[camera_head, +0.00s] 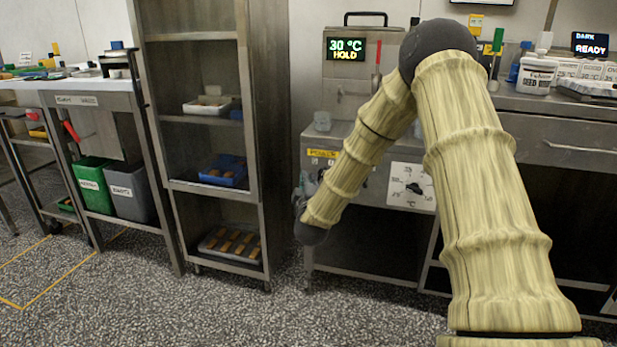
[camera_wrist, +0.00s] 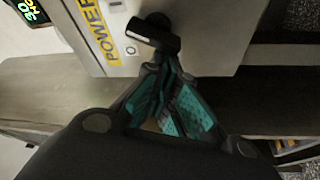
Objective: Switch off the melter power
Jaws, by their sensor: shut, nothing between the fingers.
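The melter (camera_head: 350,95) is a steel cabinet with a lit display (camera_head: 346,49) reading 30 °C HOLD. A yellow POWER label (camera_head: 322,153) is on its front; the label (camera_wrist: 98,32) also shows in the wrist view. Beside it is a black power switch (camera_wrist: 153,34) with a bar handle on a light plate with small marks. My arm hides the switch in the head view. My gripper (camera_wrist: 163,66) is shut and empty, its teal-padded fingertips just below the switch handle in the wrist view. I cannot tell whether they touch it. In the head view my gripper (camera_head: 304,190) is partly hidden.
A white temperature dial (camera_head: 411,187) is on the front to the right of my forearm. A red-handled lever (camera_head: 377,62) stands by the display. A steel rack (camera_head: 200,184) with trays stands close on the left. The floor (camera_head: 130,290) in front is clear.

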